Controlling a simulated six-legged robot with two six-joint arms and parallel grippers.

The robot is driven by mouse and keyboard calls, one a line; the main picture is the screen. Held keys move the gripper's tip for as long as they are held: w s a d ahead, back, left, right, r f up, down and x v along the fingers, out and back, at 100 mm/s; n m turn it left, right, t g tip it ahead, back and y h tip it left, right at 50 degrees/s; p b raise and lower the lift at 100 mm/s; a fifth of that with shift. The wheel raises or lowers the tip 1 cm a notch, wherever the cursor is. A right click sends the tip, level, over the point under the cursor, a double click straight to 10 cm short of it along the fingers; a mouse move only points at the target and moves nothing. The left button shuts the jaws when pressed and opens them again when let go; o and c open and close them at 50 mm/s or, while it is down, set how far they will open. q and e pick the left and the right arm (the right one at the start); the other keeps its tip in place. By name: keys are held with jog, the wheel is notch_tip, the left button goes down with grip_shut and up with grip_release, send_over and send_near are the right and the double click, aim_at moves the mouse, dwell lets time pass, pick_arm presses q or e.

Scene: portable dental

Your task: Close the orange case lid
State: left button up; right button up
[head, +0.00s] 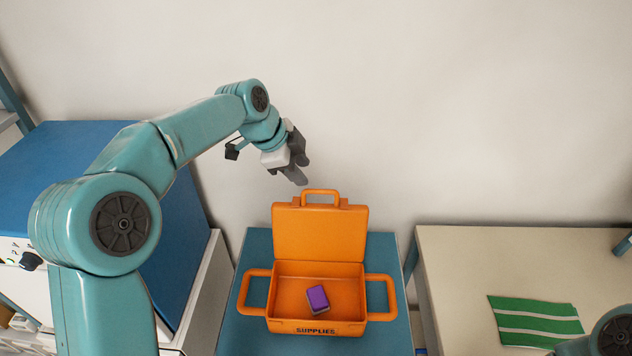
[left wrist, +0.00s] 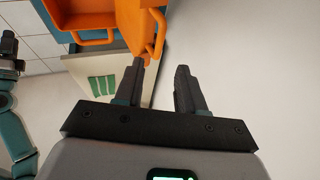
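The orange case (head: 317,327) stands on a blue-topped stand with its lid (head: 320,233) raised upright at the back. A handle (head: 321,196) sits on the lid's top edge. A purple block (head: 317,298) lies inside the case. My left gripper (head: 301,172) is above and a little left of the lid handle. In the left wrist view my left gripper (left wrist: 161,72) has its two fingers apart with nothing between them. The lid (left wrist: 133,22) shows just beyond the fingers, and one fingertip overlaps its edge in the picture; I cannot tell whether they touch.
A blue box (head: 80,150) stands at the left behind my left arm. A cream table (head: 530,250) with a green striped cloth (head: 535,320) is at the right. The blue stand top (head: 240,335) shows around the case. A plain wall is behind the lid.

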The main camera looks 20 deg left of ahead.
aim_at(319, 190)
pick_arm(q)
jog(key=p+x, duration=0.1)
jog(key=x, duration=0.7)
jog(key=shift+f+p, duration=0.15)
jog(key=shift+p, duration=0.2)
jog(key=shift+w+f, duration=0.15)
jog(key=shift+w, duration=0.05)
jog(key=shift+s+d, duration=0.15)
jog(key=shift+s, duration=0.05)
jog(key=shift+s+r, duration=0.1)
jog(key=shift+r, duration=0.15)
jog(key=shift+c, duration=1.3)
grip_shut()
jog(key=shift+w+f, duration=0.2)
jog(key=shift+f, duration=0.05)
